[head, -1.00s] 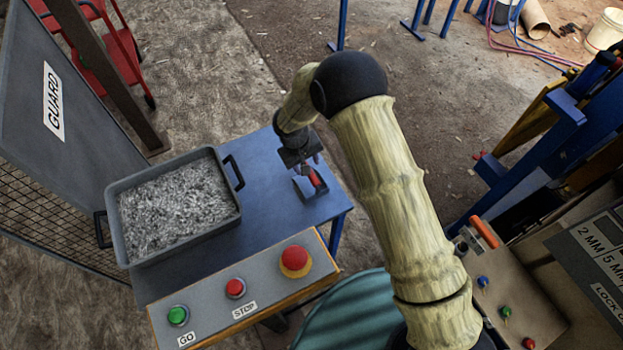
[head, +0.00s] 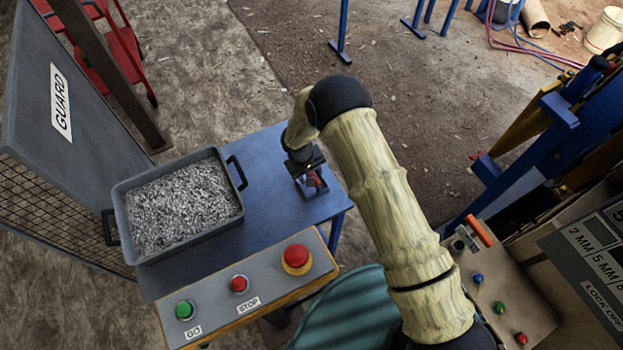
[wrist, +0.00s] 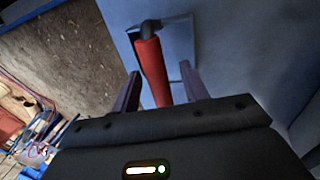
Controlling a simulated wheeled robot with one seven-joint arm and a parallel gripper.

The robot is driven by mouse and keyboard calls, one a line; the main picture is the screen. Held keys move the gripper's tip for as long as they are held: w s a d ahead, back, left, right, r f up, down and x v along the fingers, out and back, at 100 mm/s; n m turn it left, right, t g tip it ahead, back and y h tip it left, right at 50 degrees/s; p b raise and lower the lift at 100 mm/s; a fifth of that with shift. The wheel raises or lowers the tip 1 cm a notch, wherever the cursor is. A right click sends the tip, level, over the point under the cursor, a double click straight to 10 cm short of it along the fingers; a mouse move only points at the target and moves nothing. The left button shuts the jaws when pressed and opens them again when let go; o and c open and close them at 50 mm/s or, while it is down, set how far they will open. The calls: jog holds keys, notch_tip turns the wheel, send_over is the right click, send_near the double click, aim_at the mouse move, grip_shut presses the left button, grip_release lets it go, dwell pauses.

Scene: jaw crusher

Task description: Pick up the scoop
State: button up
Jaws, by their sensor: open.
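The scoop (head: 313,178) lies on the blue table (head: 268,217), right of the tray, partly hidden by my gripper in the head view. In the wrist view its red handle (wrist: 152,72) runs between my two fingers, with its dark metal end and part of a grey pan beyond. My gripper (wrist: 160,86) is open, one finger on each side of the handle. I cannot tell whether either finger touches it. In the head view my gripper (head: 308,176) is low over the scoop, pointing down.
A grey tray of crushed grey material (head: 185,208) stands left of the scoop. A control panel (head: 245,290) with GO, STOP and a large red button lies along the table's near side. A guard panel (head: 60,105) stands at the left. Blue machinery (head: 540,150) is at the right.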

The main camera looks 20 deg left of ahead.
jog(key=shift+w+d+f, duration=0.15)
jog(key=shift+w+f, duration=0.1)
jog(key=shift+f, duration=0.25)
jog(key=shift+s+r, duration=0.1)
jog(key=shift+s, duration=0.05)
jog(key=shift+c, duration=0.3)
grip_shut()
